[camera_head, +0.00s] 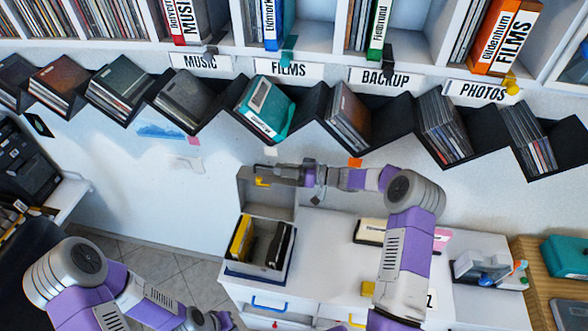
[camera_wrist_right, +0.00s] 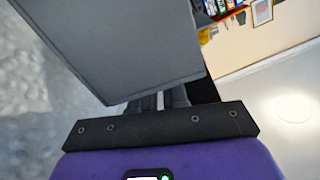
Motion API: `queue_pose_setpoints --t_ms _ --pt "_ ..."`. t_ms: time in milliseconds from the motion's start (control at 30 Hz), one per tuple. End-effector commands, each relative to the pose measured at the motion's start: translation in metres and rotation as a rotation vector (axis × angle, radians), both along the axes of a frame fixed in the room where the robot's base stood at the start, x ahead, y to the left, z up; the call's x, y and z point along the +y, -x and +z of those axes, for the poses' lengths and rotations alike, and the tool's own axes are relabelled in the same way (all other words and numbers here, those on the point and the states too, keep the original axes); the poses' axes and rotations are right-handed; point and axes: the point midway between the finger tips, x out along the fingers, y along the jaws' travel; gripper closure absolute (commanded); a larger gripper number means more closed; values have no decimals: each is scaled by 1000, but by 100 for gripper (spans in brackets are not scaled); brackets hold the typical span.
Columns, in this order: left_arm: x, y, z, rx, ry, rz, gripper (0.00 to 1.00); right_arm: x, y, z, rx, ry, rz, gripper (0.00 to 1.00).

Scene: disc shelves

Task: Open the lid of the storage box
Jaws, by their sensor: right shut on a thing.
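The storage box (camera_head: 234,269) stands on the white cabinet, and its grey lid (camera_head: 259,208) is raised upright at its back edge. Yellow and dark items show inside the box. My right gripper (camera_head: 262,175) is at the lid's upper edge, shut on the lid. In the right wrist view the lid (camera_wrist_right: 130,45) is a large grey panel running to my right gripper's fingers (camera_wrist_right: 160,102); the fingertips are hidden behind it. My left arm comes in at the bottom left; its end (camera_head: 208,321) is low in the picture and its fingers are not clear.
Zigzag disc shelves (camera_head: 400,125) with a teal case (camera_head: 265,108) run along the wall above my right arm. The white cabinet top (camera_head: 330,262) has free room right of the box. A label holder (camera_head: 370,231) and a white tray (camera_head: 490,273) stand farther right.

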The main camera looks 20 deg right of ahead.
Motion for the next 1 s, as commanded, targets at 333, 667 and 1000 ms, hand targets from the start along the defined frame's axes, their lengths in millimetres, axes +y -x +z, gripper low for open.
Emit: queue_pose_setpoints --t_ms 333,667,1000 --pt "0 0 1 0 0 0 100 1 0 2 0 -4 2 69" --pt "0 0 0 0 0 0 100 -1 1 1 0 -2 -1 64" --pt "0 0 -11 0 0 0 100 -44 25 -1 1 -2 -4 64"
